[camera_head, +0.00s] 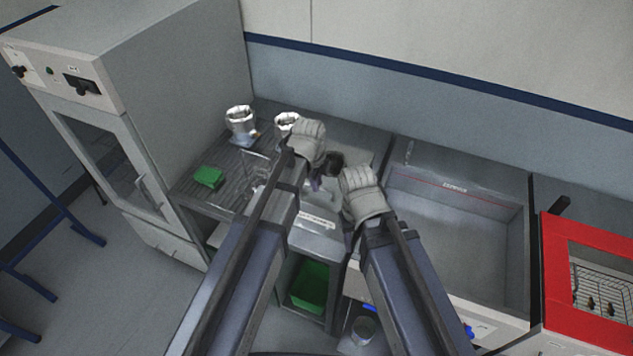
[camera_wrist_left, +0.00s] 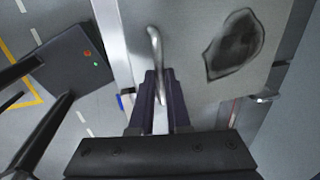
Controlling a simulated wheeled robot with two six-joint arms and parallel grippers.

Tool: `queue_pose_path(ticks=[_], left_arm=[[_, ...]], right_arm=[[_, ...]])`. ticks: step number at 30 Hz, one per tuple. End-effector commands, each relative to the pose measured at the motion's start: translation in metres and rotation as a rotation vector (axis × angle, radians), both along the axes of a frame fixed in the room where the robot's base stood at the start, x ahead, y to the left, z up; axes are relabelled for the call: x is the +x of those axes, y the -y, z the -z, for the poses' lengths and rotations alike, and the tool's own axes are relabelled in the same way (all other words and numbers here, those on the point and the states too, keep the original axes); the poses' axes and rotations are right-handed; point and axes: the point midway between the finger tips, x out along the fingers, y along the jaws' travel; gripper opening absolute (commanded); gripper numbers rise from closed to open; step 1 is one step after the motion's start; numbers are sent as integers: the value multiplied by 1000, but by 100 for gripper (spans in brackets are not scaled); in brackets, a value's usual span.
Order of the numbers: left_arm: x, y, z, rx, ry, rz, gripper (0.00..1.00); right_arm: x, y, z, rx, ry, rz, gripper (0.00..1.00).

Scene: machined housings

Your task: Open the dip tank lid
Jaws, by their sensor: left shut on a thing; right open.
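A pale grey panel, which looks like the dip tank lid (camera_wrist_left: 195,20), fills the middle of the left wrist view. A bent metal bar handle (camera_wrist_left: 155,45) stands on it. My left gripper (camera_wrist_left: 159,88) is shut on this handle, with a dark finger on each side. In the head view my left gripper (camera_head: 316,183) is over the middle unit, partly hidden by my arm. My right gripper (camera_head: 334,162) is open, close to it at the upper right, and holds nothing that I can see. How far the lid is raised cannot be told.
A wide grey basin (camera_head: 460,225) with a red line inside lies to the right. A red-framed unit (camera_head: 559,285) stands beyond it. At left are a grey oven cabinet (camera_head: 180,90), a green block (camera_head: 208,177) and metal housings (camera_head: 241,121). A green bin (camera_head: 310,286) sits below.

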Motion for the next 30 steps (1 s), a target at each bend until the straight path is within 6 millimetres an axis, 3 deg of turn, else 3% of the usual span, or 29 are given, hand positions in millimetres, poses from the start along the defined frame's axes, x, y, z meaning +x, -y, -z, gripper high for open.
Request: queue_pose_path(ticks=[30], left_arm=[[2,0,-5,3,-10,0,0]], right_arm=[[0,0,-5,0,0,0,50]])
